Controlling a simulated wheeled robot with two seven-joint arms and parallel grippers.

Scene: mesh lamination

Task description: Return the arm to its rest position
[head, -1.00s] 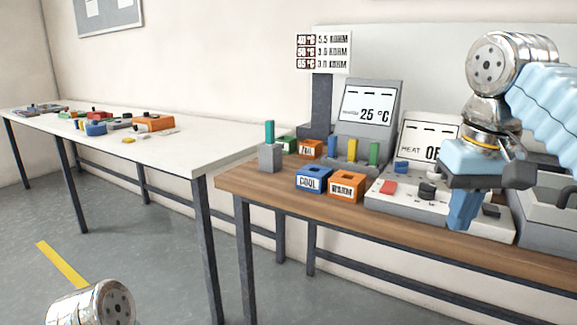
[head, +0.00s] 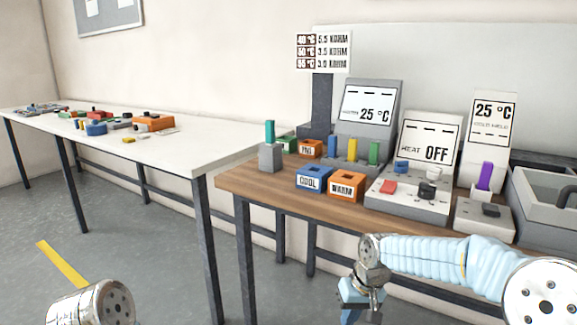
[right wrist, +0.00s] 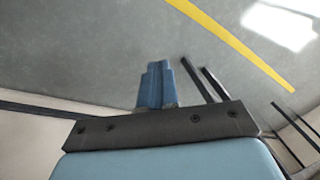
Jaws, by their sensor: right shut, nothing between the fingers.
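My right arm reaches in from the lower right of the head view, below and in front of the brown wooden bench (head: 240,178). My right gripper (head: 358,312) hangs low in front of the bench's front edge, apart from everything on it. In the right wrist view its blue fingers (right wrist: 156,84) are together with nothing between them, and the grey floor lies behind them. Of my left arm, only a metal joint shows at the lower left of the head view; its gripper is out of view.
The bench holds a heater box (head: 405,192) reading "HEAT OFF", a 25 °C display (head: 368,108), a COOL block (head: 313,179), a WARM block (head: 346,186) and a grey basin (head: 548,205). A white table (head: 190,158) with several coloured parts stands left. Floor between is clear.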

